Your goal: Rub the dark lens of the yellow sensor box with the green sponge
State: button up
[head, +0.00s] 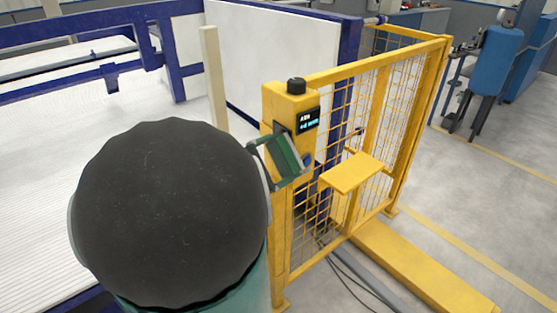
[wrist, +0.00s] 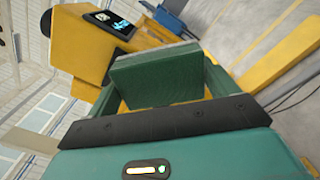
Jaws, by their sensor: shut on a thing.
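The yellow sensor box (head: 271,101) stands on a yellow post, with a black knob on top and a small lit display on its front. It also shows at the upper left of the wrist view (wrist: 78,48). My gripper (wrist: 158,82) is shut on the green sponge (wrist: 155,76), which sits between its two fingers. In the head view the sponge (head: 285,152) is tilted in front of the box, just below the display. I cannot tell whether it touches the box. The dark lens cannot be made out clearly; the sponge and gripper cover that part of the front.
A yellow mesh fence (head: 375,110) runs back from the box, with a small yellow shelf (head: 354,173) to its right. A white panel (head: 275,50) in a blue frame stands behind. Cables lie on the floor near the post. Open grey floor (head: 480,190) lies to the right.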

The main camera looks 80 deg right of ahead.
jog(key=shift+r, duration=0.25)
jog(key=shift+w+d+r, duration=0.7)
jog(key=shift+w+d, duration=1.65)
jog(key=shift+w, duration=0.35)
jog(key=shift+s+a, duration=1.2)
jog(key=shift+s, duration=0.2)
jog(key=shift+s+a, duration=1.15)
jog(key=shift+s, duration=0.2)
jog(key=shift+v, duration=3)
jog(key=shift+w, duration=0.15)
jog(key=shift+v, duration=1.45)
